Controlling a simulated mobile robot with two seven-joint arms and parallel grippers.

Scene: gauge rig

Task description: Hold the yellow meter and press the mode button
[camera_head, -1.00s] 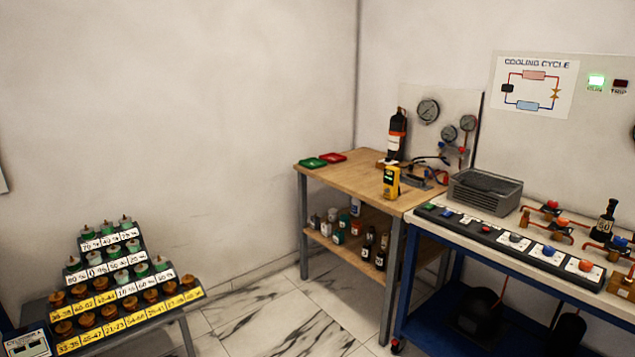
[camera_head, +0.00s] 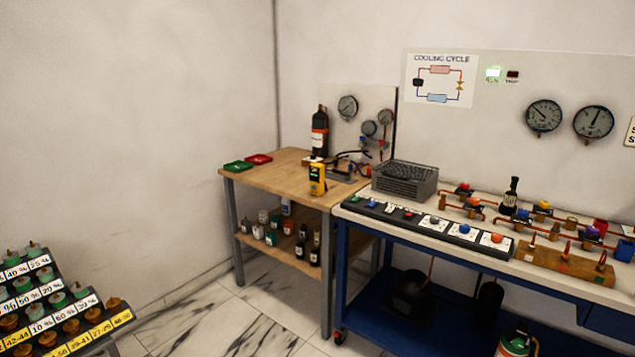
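The yellow meter (camera_head: 317,180) stands upright on the wooden bench (camera_head: 262,180), near its front right corner. It has a dark screen area at its top. Its mode button is too small to make out from here. Neither of my grippers shows in the head view.
To the right is a blue-framed rig table (camera_head: 374,250) with a grey finned unit (camera_head: 404,180). A stepped rack (camera_head: 50,310) is at lower left. Marble floor lies between.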

